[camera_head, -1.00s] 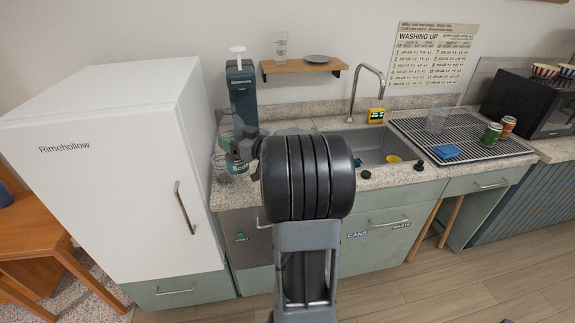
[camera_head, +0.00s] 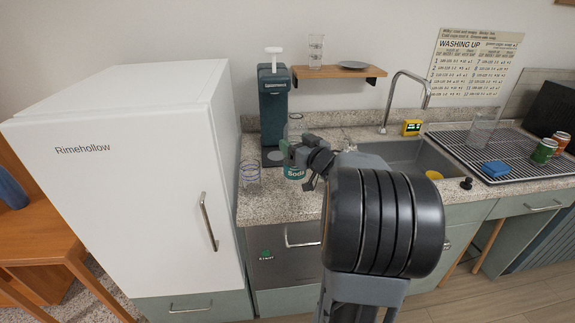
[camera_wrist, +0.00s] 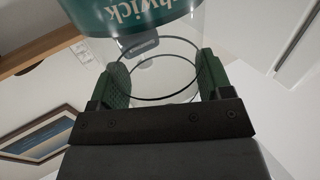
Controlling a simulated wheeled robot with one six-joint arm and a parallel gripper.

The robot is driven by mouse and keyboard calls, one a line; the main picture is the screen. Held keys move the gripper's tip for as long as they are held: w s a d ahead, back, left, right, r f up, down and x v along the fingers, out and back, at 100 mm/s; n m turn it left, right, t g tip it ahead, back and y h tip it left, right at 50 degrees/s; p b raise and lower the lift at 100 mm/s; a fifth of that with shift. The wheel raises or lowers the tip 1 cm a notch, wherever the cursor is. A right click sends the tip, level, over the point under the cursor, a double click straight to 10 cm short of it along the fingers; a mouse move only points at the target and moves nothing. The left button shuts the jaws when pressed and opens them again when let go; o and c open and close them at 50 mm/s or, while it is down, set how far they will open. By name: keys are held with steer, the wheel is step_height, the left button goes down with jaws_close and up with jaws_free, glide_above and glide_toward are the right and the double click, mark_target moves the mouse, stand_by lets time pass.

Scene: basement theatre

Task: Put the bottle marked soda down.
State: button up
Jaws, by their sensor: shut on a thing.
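The clear bottle (camera_head: 294,172) with a teal label reading "Soda" is upright over the counter (camera_head: 285,209), in front of the teal dispenser. My gripper (camera_head: 299,149) is shut on its upper part, hiding some of it. I cannot tell whether its base touches the counter. In the wrist view, the two green-padded fingers (camera_wrist: 160,85) close on clear, ringed material. A teal band with upside-down letters shows at the top of that view.
A ringed glass (camera_head: 250,175) stands just left of the bottle. The teal dispenser (camera_head: 273,105) is behind. The sink (camera_head: 405,157) and drying rack (camera_head: 470,145) lie to the right. The white fridge (camera_head: 130,180) is at left. The front counter strip is clear.

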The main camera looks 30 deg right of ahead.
steer(key=w+f, duration=0.6)
steer(key=f, duration=0.3)
steer(key=shift+f, duration=0.2)
steer(key=shift+f+b, duration=0.1)
steer(key=shift+b, duration=0.25)
steer(key=shift+f, duration=0.15)
steer(key=o, duration=0.9)
